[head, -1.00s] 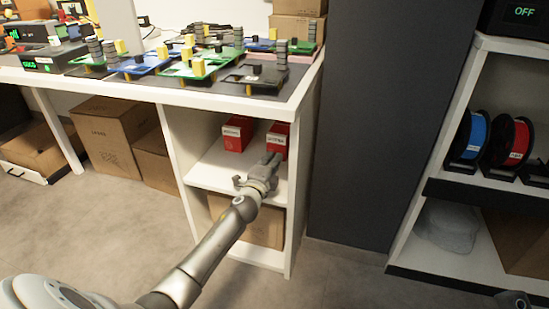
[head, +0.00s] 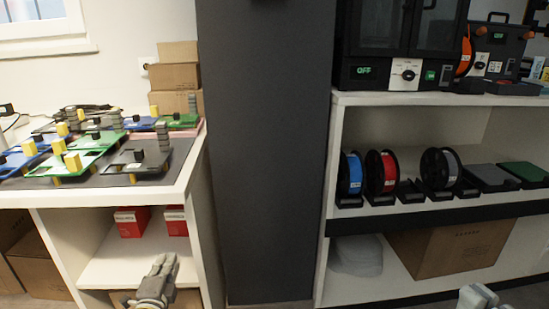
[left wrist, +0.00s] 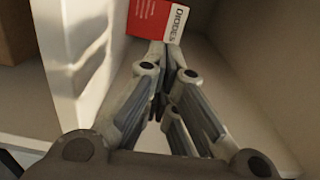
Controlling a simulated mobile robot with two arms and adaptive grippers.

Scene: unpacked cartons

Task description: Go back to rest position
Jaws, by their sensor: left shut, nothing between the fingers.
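My left gripper (head: 165,264) shows at the bottom of the head view, in front of the lower shelf under the white workbench. In the left wrist view its fingers (left wrist: 170,48) are closed together with nothing between them. A red box marked DIODES (left wrist: 157,20) stands just beyond the fingertips there. I cannot tell whether they touch it. In the head view two red boxes stand on that shelf, one at the left (head: 131,221) and one at the right (head: 176,220). Part of my right gripper (head: 478,297) shows at the bottom right edge, too cut off to read its fingers.
The bench top (head: 75,197) carries several circuit boards. A dark grey column (head: 265,150) stands between the bench and the right shelf unit (head: 420,99), which holds spools and a cardboard box (head: 445,251). The bench's side panel (head: 203,215) is close to my left gripper.

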